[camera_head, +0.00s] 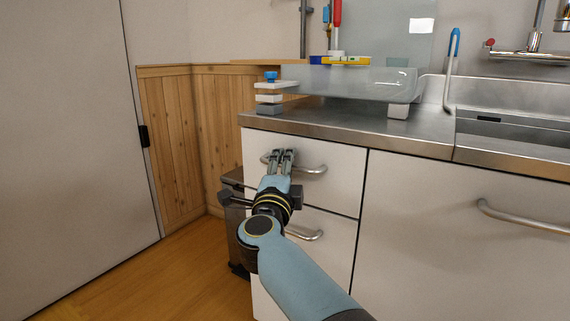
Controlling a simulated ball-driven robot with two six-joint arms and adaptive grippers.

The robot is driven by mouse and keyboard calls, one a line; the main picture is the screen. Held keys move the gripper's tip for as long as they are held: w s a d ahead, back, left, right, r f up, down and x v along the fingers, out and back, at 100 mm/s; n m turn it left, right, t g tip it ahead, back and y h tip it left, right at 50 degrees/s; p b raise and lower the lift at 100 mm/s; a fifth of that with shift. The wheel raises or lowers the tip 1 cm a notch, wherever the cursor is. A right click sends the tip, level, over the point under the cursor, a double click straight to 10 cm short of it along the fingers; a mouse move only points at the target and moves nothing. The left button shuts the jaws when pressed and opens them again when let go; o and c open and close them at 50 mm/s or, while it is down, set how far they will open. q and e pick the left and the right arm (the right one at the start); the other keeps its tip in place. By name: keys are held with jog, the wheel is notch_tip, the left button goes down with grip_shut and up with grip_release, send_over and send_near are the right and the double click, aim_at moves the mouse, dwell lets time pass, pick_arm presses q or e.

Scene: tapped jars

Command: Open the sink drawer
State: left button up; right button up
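The white top drawer (335,190) sits under the left end of the steel sink counter, and its front looks flush with the cabinet. Its curved metal handle (315,170) runs across the front. One arm reaches up from the bottom, right of centre, and I take it as my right arm. My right gripper (283,156) is at the left part of this handle, with its fingers overlapping it. The gap between the fingers is too small to tell whether they grip it. My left gripper is not in view.
A lower drawer with its own handle (304,234) lies below, partly behind my arm. A wide cabinet front (450,240) is to the right. A dark bin (236,215) stands left of the drawers. The wooden floor (150,285) at left is clear. A glassy tray (340,82) stands on the counter.

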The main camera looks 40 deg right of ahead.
jog(key=shift+c, duration=0.2)
grip_shut()
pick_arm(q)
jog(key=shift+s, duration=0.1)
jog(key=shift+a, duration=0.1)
pick_arm(e)
jog(key=shift+a, duration=0.1)
